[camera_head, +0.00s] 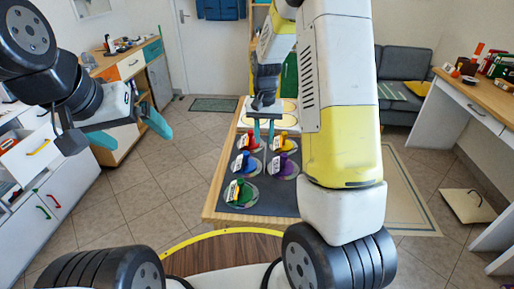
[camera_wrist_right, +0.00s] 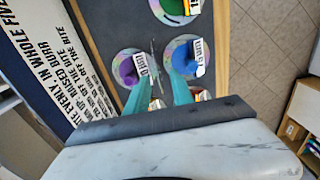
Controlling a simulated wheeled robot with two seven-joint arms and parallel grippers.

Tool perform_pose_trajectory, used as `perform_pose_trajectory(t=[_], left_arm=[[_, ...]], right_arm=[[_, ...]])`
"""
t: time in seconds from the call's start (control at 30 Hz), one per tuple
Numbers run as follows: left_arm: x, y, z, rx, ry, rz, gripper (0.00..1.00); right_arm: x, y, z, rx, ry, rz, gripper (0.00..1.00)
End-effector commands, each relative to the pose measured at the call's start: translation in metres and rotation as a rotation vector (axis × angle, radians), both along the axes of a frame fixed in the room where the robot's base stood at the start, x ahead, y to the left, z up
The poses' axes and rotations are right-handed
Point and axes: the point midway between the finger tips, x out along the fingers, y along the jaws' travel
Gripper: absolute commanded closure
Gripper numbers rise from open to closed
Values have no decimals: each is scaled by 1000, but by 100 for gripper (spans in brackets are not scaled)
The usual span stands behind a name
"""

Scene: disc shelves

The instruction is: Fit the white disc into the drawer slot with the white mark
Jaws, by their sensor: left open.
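I cannot make out a white disc in either view, nor a drawer slot with a white mark. Several shiny discs with coloured knobs and white labels lie on a dark mat: red (camera_head: 250,141), yellow (camera_head: 282,140), blue (camera_head: 245,162), purple (camera_head: 284,167) and green (camera_head: 238,191). My right gripper (camera_head: 264,140) points down over the mat among the far discs. Its fingers are apart with nothing clear between them; in the right wrist view, blue (camera_wrist_right: 185,57) and purple (camera_wrist_right: 128,70) discs lie beyond the tips. My left gripper (camera_head: 133,130) is open and empty over the floor.
The mat lies on a wooden table (camera_head: 213,200). A white drawer unit (camera_head: 70,190) with coloured handles stands at the left. Behind it, a cabinet (camera_head: 131,65) has orange, white and teal fronts. A desk (camera_head: 475,92) and a grey sofa (camera_head: 400,65) are at the right.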

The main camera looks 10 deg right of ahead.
Motion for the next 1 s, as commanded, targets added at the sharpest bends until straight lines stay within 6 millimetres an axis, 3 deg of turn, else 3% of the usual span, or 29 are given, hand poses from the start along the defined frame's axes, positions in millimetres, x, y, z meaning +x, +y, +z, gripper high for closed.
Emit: perform_pose_trajectory(t=[0.6, 0.9, 1.0], left_arm=[[0, 0, 0, 0, 0, 0, 6], [0, 0, 0, 0, 0, 0, 6], [0, 0, 0, 0, 0, 0, 6]], right_arm=[[3, -6, -75, -1, 6, -1, 72], [4, -6, -80, -1, 2, -1, 72], [4, -6, -79, -1, 2, -1, 91]])
